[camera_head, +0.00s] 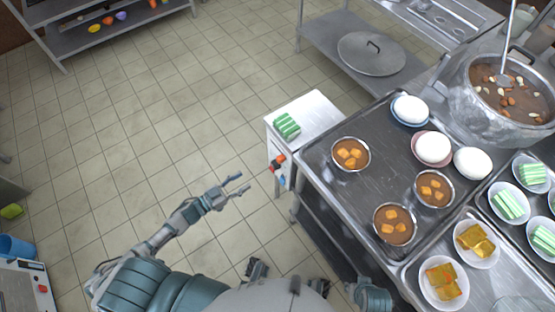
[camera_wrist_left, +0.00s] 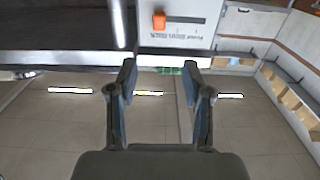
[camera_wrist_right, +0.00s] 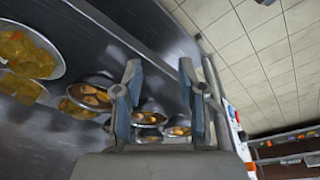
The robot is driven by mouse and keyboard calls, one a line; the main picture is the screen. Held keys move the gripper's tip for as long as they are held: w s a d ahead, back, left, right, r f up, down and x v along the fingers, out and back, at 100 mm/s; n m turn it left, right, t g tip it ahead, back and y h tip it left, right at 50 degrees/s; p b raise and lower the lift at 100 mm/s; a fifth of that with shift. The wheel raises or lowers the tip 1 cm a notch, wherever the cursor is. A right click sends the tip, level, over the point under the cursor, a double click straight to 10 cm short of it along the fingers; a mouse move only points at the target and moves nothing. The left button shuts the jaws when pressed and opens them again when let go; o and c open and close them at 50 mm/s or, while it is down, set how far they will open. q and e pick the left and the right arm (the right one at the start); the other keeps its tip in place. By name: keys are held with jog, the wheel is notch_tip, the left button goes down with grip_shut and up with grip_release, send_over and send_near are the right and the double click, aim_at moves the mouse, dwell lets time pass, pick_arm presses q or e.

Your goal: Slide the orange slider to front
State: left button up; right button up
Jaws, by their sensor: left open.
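The orange slider (camera_head: 278,159) sits on the side face of a white box (camera_head: 316,112) beside the metal counter. In the left wrist view the orange slider (camera_wrist_left: 159,20) stands at the left end of a dark slot on a white panel (camera_wrist_left: 190,36) with printed text. My left gripper (camera_head: 240,187) is open and empty, left of the box and apart from the slider. In the left wrist view its fingers (camera_wrist_left: 159,72) are spread below the panel. My right gripper (camera_wrist_right: 160,70) is open in the right wrist view, with food bowls beyond it. Its fingers are hidden in the head view.
A green striped block (camera_head: 286,125) lies on the white box. The counter tray (camera_head: 340,205) holds several soup bowls (camera_head: 351,154) and white buns (camera_head: 433,147). A large stockpot (camera_head: 497,100) stands at the back right. The tiled floor (camera_head: 170,120) on the left is clear.

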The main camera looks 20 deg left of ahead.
aim_at(277, 160)
pick_arm(q)
jog(key=b+x, duration=0.1)
jog(key=x, duration=1.4)
jog(key=shift+s+d+b, duration=0.2)
jog(key=shift+s+b, duration=0.05)
jog(key=shift+b, duration=0.1)
jog(key=shift+w+d, duration=0.15)
jog(key=shift+w, duration=0.55)
jog(key=shift+d, duration=0.1)
jog(key=shift+c, duration=0.2)
jog(key=shift+d, duration=0.2)
grip_shut()
jog(key=shift+a, duration=0.15)
pick_arm(e)
jog(key=w+a+r+t, duration=0.1)
jog(key=w+t, duration=0.2)
jog(key=w, duration=0.3)
jog(key=shift+a+t+y, duration=0.3)
jog(key=shift+y, duration=0.1)
